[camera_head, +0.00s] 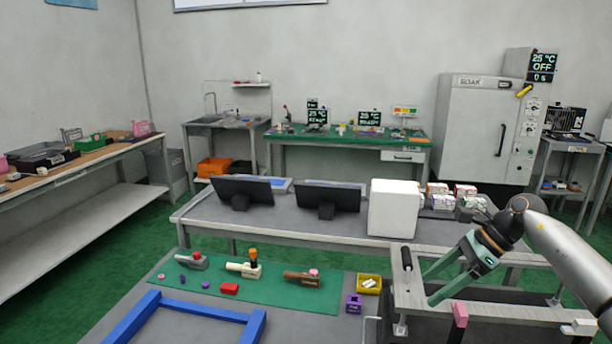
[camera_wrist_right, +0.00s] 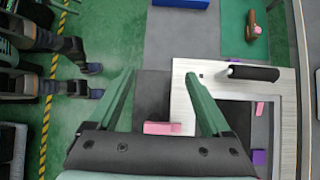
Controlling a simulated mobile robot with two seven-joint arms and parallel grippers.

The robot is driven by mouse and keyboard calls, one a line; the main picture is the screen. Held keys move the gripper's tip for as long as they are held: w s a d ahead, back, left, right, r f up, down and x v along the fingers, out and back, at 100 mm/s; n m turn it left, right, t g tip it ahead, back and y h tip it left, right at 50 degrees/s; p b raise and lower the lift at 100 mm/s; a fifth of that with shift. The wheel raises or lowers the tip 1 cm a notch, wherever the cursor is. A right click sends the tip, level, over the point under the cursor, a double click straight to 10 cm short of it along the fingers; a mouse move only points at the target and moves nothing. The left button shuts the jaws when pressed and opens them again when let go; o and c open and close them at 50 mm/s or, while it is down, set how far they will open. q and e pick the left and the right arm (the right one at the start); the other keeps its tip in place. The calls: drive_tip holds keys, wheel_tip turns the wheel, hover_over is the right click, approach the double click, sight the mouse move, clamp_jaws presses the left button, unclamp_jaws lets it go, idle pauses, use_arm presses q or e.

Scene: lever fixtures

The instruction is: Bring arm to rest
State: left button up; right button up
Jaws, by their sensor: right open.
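My right arm (camera_head: 575,245) comes in from the right in the head view, and its green gripper (camera_head: 429,287) hangs over the pale-topped frame (camera_head: 530,312) at the right. The two fingers are spread and empty. In the right wrist view the open fingers (camera_wrist_right: 158,76) show a clear gap, with the frame's edge beneath. A pink block (camera_head: 459,314) on the frame's side also shows in the wrist view (camera_wrist_right: 162,128), seen past the gripper. A black bar handle (camera_head: 406,258) stands on the frame, apart from the fingers. My left gripper is out of view.
A green mat (camera_head: 315,293) holds several small fixtures and blocks. A yellow bin (camera_head: 367,284) and purple block (camera_head: 353,303) sit left of the frame. A blue frame (camera_head: 190,312) lies at the front. A white box (camera_head: 394,208) and dark screens stand behind.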

drive_tip(key=s+a+f+m+t+y, duration=0.3)
drive_tip(key=a+f+m+t+y, duration=0.15)
drive_tip(key=a+m, duration=0.5)
drive_tip(key=s+a+f+m+t+y, duration=0.4)
drive_tip(key=a+m, duration=0.3)
drive_tip(key=a, duration=0.5)
drive_tip(key=s+d+f+m+h, duration=0.3)
drive_tip(key=s+f+m, duration=0.4)
drive_tip(key=m, duration=0.3)
drive_tip(key=s+d+f+m+h, duration=0.4)
drive_tip(key=s+f+m+h, duration=0.2)
drive_tip(key=m, duration=0.5)
drive_tip(key=s+d+f+m+h+p, duration=0.1)
drive_tip(key=s+d+f+m+h, duration=0.2)
drive_tip(key=s+f+m, duration=0.6)
drive_tip(key=shift+s+d+f+m+g+h, duration=0.2)
drive_tip(key=shift+s+f+m+g+h, duration=0.2)
drive_tip(key=shift+m+h, duration=0.65)
